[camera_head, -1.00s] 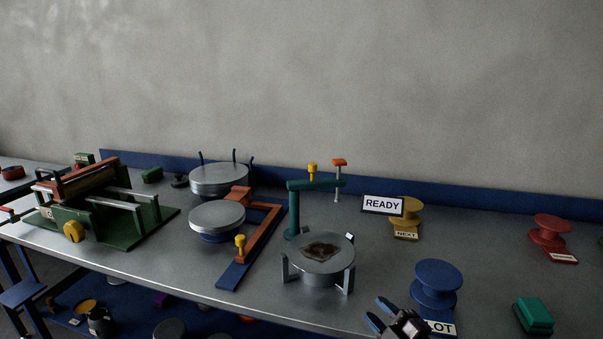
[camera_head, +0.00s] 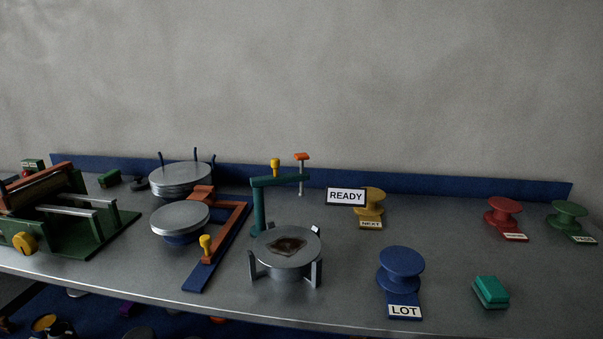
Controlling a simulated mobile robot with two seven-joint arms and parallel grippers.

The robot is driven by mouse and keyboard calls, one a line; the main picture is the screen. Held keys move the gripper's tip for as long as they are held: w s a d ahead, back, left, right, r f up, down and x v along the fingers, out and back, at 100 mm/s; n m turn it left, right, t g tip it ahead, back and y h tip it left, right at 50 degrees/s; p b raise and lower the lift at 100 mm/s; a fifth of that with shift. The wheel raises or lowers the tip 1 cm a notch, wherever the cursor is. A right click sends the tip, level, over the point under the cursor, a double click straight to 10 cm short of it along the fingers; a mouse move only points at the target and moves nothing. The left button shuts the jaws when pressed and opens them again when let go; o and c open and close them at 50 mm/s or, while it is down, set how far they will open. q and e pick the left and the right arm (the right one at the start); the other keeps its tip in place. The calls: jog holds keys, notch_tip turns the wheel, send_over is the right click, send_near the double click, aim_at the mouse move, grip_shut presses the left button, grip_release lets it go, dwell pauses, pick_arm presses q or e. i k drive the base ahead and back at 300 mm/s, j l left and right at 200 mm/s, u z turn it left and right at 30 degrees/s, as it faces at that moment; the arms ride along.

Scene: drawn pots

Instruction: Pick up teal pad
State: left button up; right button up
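The teal pad (camera_head: 490,291) is a small block with a bright teal top. It lies on the grey metal bench at the front right, to the right of the blue spool-shaped stand with the LOT label. Nothing covers it and nothing touches it. Neither of my grippers shows in the head view now.
The blue LOT stand (camera_head: 401,268) is left of the pad. Red (camera_head: 503,213) and green (camera_head: 567,215) stands are behind it. A round metal plate on legs (camera_head: 285,255) and a teal post (camera_head: 258,208) stand mid-bench. The bench around the pad is clear.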

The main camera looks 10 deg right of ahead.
aim_at(492, 295)
jog(key=z, duration=1.45)
